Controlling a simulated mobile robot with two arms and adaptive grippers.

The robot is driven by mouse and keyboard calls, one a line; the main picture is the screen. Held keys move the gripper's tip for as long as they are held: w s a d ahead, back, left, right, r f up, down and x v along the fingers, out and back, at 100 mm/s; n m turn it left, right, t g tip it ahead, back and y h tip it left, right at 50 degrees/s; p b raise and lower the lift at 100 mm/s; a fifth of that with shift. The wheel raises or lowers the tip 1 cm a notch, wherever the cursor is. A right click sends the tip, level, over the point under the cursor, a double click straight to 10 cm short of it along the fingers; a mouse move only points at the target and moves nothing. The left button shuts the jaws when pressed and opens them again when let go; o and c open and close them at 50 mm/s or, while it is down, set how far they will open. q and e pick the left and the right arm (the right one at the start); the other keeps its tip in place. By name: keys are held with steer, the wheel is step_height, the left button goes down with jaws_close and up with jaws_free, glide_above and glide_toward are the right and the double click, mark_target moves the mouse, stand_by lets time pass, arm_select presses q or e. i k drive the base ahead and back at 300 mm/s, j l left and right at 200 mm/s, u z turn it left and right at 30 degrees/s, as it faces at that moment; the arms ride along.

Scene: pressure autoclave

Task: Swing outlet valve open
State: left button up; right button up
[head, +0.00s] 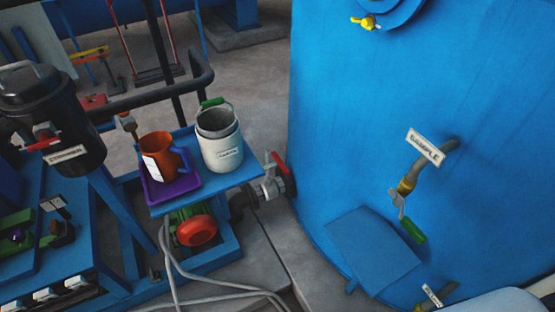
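A large blue tank (340,120) fills the right half of the head view. A grey metal valve (269,190) with a red lever (275,163) sits at its lower left, on a pipe between the tank and a blue stand. The red lever is tilted steeply upward. No readable label marks this valve as the outlet. A labelled tap (404,190) with a green-tipped lever (412,230) sticks out of the tank front, its lever slanting down. Another labelled pipe (440,294) shows at the bottom edge, its text unclear. Neither of my grippers is in view.
A blue shelf (232,184) beside the red-lever valve holds a white canister (220,140) and an orange jug (158,157) in a purple tray (170,190). A blue plate (372,250) juts from the tank's foot.

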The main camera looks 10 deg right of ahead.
mark_target(278, 160)
steer(key=i+j+z, duration=0.2)
steer(key=z, duration=0.25)
steer(key=i+j+z, duration=0.25)
steer(key=z, duration=0.2)
